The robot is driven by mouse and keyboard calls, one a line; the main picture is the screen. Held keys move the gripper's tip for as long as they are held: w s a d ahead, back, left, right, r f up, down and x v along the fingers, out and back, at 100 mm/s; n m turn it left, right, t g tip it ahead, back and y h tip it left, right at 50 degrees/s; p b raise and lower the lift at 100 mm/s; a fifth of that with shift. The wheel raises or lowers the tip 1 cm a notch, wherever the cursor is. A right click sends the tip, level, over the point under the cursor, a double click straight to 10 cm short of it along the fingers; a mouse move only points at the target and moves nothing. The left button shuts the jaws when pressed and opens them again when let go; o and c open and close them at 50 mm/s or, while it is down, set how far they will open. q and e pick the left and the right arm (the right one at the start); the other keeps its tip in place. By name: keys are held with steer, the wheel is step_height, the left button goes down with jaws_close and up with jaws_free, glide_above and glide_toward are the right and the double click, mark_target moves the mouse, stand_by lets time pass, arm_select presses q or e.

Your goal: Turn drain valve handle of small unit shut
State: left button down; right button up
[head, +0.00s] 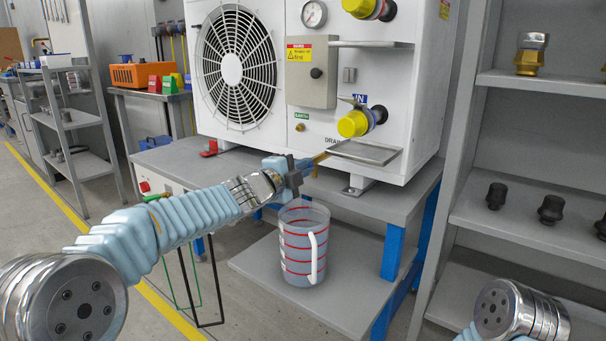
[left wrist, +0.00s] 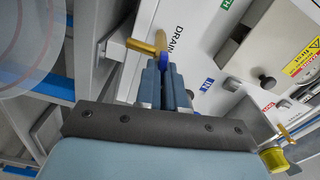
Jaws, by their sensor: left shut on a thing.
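The small unit (head: 270,100) is a white cabinet with a round fan grille, standing on a grey bench. Its drain valve, by the "DRAIN" label, shows in the left wrist view as a brass pipe (left wrist: 141,47) with a small blue handle (left wrist: 164,56). My left gripper (head: 312,162) reaches the front lower edge of the unit, by the drain. In the left wrist view its fingers (left wrist: 166,75) are shut on the blue handle. The fingers hide part of the handle, so its exact angle is hard to tell. My right gripper is out of view.
A clear jug (head: 304,270) with red rings stands on the lower shelf, below the left gripper. A yellow-capped port (head: 353,124) and a small metal tray (head: 366,152) jut out just right of the drain. A grey shelf rack (head: 530,90) stands at right.

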arm_select(q)
steer(key=shift+f+m+b, duration=0.15)
steer(key=shift+m+b, duration=0.3)
steer(key=shift+m, duration=0.65)
steer(key=c, duration=1.2)
jaws_free()
steer(key=shift+c, duration=0.2)
steer(key=v, duration=1.3)
steer(key=shift+s+a+b, duration=0.25)
steer(key=shift+s+b, duration=0.05)
steer(key=shift+b, duration=0.05)
